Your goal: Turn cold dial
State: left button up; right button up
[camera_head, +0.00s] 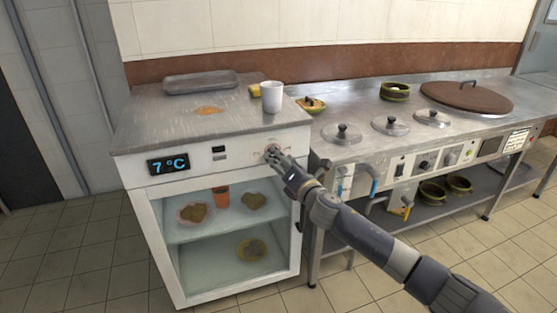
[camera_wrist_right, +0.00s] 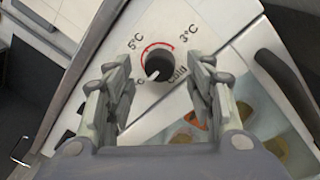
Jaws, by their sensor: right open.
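The cold dial (camera_wrist_right: 158,65) is a dark round knob with a white pointer, on the white front panel of a glass-fronted cold cabinet (camera_head: 150,205). In the right wrist view, a red arc and printed marks, including 5°C and 3°C, surround it. The pointer aims to the lower left of that picture. A display (camera_head: 168,164) on the panel reads 7 °C. My right gripper (camera_wrist_right: 160,75) is open, with one finger on each side of the dial and no clear contact. In the head view my right gripper (camera_head: 276,158) covers most of the dial. My left gripper is not in view.
A white cup (camera_head: 271,97), a grey tray (camera_head: 200,84) and a yellow sponge-like item (camera_head: 255,90) stand on the cabinet top. To the right is a steel counter (camera_head: 360,110) with lidded pots. Floor in front is clear.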

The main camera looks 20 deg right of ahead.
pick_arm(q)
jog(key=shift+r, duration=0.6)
pick_arm(e)
jog(key=shift+w+a, duration=0.15)
jog(key=shift+w, duration=0.7)
jog(key=c, duration=1.1)
